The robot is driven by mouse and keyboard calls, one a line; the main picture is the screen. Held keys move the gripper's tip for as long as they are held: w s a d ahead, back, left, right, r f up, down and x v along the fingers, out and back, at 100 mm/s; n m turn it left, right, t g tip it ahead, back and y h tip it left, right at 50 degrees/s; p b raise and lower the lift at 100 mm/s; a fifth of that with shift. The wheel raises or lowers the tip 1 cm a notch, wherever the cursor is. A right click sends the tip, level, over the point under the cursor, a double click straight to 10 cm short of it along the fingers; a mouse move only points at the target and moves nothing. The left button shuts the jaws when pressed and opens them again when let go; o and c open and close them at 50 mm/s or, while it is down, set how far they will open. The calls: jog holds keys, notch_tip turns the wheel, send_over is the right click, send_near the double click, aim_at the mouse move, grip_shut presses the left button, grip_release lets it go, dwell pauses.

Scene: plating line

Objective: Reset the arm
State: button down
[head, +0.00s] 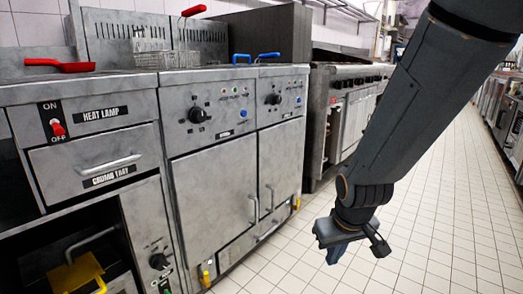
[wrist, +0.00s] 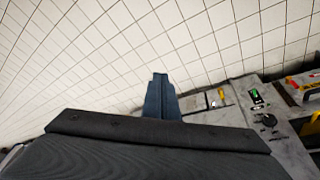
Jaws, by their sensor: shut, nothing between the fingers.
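My gripper (head: 338,252) hangs low over the tiled floor in the head view, at the end of my arm, which comes down from the upper right. It points downward and stands apart from the fryer cabinets to its left. In the wrist view the fingers of my gripper (wrist: 160,84) are together, with nothing between them and bare floor tiles beyond.
On the left stand a heat lamp and crumb tray unit (head: 90,150) and a fryer (head: 235,140) with a wire basket (head: 165,60). A red-handled pan (head: 60,66) lies on top. A range (head: 350,110) stands farther back. The tiled aisle (head: 440,200) is clear.

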jog(key=s+d+r+m+g, duration=0.1)
jog(key=s+d+m, duration=0.15)
jog(key=s, duration=0.35)
jog(key=s+a+r+n+g+y, duration=0.1)
jog(key=s+a+r+n, duration=0.15)
jog(key=s+a, duration=0.35)
jog(key=s+a+r+n+g+p, duration=0.1)
jog(key=s+a+r+n, duration=0.1)
jog(key=s+a+r, duration=0.45)
jog(key=s+a+r+n+g+y, duration=0.15)
jog(key=s+a, duration=0.25)
jog(key=a, duration=0.5)
jog(key=d+r+m+p, duration=0.2)
jog(key=d+r+p, duration=0.5)
jog(key=p, duration=0.5)
jog(key=d+r+m+h+p, duration=0.1)
jog(key=d+r+m+p, duration=0.1)
jog(key=d+r+p, duration=0.5)
jog(key=d+r+m+h+p, duration=0.1)
jog(key=d+r+p, duration=0.6)
jog(key=r+p, duration=0.7)
jog(key=m+p, duration=0.1)
jog(key=p, duration=0.4)
jog(key=shift+w+t, duration=0.15)
jog(key=shift+t, duration=0.2)
jog(key=shift+a+h, duration=0.15)
jog(key=shift+h, duration=0.1)
